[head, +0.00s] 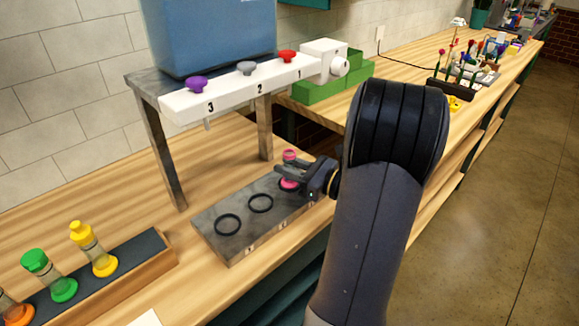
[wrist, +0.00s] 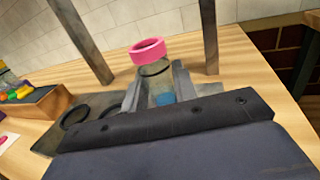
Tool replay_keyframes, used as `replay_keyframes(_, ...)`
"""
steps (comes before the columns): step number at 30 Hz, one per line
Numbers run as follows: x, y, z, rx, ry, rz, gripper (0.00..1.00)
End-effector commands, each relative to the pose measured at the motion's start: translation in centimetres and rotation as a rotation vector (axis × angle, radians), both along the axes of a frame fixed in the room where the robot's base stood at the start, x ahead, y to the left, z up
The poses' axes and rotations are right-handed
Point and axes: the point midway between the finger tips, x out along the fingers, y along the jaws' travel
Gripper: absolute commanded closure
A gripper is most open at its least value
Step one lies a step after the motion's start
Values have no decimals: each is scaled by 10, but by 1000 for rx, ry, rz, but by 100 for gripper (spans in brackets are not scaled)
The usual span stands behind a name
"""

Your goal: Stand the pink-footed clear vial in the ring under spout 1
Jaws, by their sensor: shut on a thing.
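The pink-footed clear vial (head: 289,155) is held upright or nearly so in my gripper (head: 284,172), over the right end of the grey plate. Its pink foot (head: 288,184) shows at the ring under spout 1; I cannot tell whether it rests on the plate or hangs just above. In the wrist view the vial (wrist: 155,68) stands between the two fingers (wrist: 154,92), pink rim up, with a blue patch low down. Its foot is hidden there. Spout 1 has a red knob (head: 287,56); the ring under it is mostly hidden by foot and gripper.
Two empty black rings (head: 260,203) (head: 228,224) lie left on the grey plate (head: 242,243). The dispenser's metal legs (head: 264,128) stand behind the vial. A rack (head: 150,265) with yellow-, green- and orange-capped vials is at lower left. A green box (head: 330,88) stands behind.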

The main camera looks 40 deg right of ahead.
Motion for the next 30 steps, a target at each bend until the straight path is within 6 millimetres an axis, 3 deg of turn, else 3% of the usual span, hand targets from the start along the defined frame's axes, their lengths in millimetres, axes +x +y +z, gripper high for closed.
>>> replay_keyframes(7, 0, 0, -4, 0, -1, 0, 100)
replay_keyframes(8, 0, 0, -4, 0, 0, 0, 71)
replay_keyframes(15, 0, 0, -3, 0, 1, 0, 52)
replay_keyframes(26, -1, -1, 2, 0, 1, -1, 51)
replay_keyframes(30, -18, -9, 0, 0, 1, -5, 51)
